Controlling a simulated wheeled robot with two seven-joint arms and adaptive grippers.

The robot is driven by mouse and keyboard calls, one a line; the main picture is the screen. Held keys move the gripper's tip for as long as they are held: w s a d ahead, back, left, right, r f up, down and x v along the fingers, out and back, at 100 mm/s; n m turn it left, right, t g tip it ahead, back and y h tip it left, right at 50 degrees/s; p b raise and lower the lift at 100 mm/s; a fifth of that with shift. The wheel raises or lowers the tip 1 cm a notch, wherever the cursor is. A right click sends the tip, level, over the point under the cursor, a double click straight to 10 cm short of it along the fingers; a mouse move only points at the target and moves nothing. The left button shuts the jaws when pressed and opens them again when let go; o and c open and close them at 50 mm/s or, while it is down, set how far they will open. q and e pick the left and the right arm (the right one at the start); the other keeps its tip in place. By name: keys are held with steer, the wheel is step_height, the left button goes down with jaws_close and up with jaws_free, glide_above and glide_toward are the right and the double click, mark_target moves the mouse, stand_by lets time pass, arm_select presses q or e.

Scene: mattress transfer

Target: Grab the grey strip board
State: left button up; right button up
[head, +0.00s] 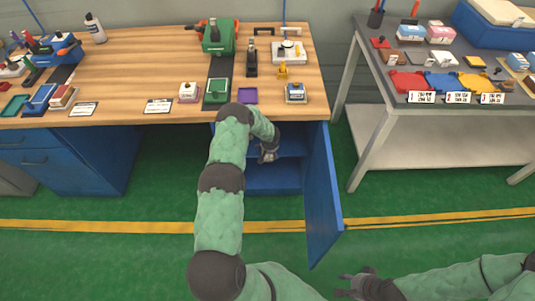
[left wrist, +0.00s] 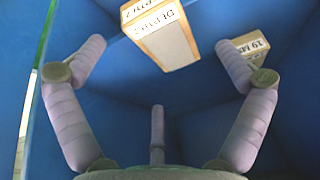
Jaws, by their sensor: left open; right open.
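I cannot clearly make out a grey strip board in either view. My left gripper (head: 268,154) reaches into the open blue cabinet (head: 272,178) under the wooden workbench. In the left wrist view its fingers (left wrist: 157,115) are spread open with nothing between them. A pale box (left wrist: 160,38) with a printed label is beyond the fingers at the top. A second labelled box (left wrist: 247,50) is at the upper right, partly hidden by a finger. My right gripper (head: 352,286) is open and empty, low over the green floor.
The cabinet's blue door (head: 322,200) stands open to the right of my left arm. The wooden workbench (head: 150,75) above holds tools, stamps and cards. A grey metal table (head: 400,125) with coloured trays stands at the right. The floor between is clear.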

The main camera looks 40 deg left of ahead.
arm_select(q)
steer(key=b+x, duration=0.2)
steer(key=x, duration=0.1)
steer(key=b+x, duration=0.1)
steer(key=shift+s+d+f, duration=0.1)
steer(key=shift+d+f, duration=0.2)
steer(key=shift+f, duration=0.25)
steer(key=shift+w+a+f+b, duration=0.2)
steer(key=shift+f+b, duration=0.1)
steer(key=shift+f, duration=0.1)
steer(key=shift+r, duration=0.1)
steer(key=c, duration=1.1)
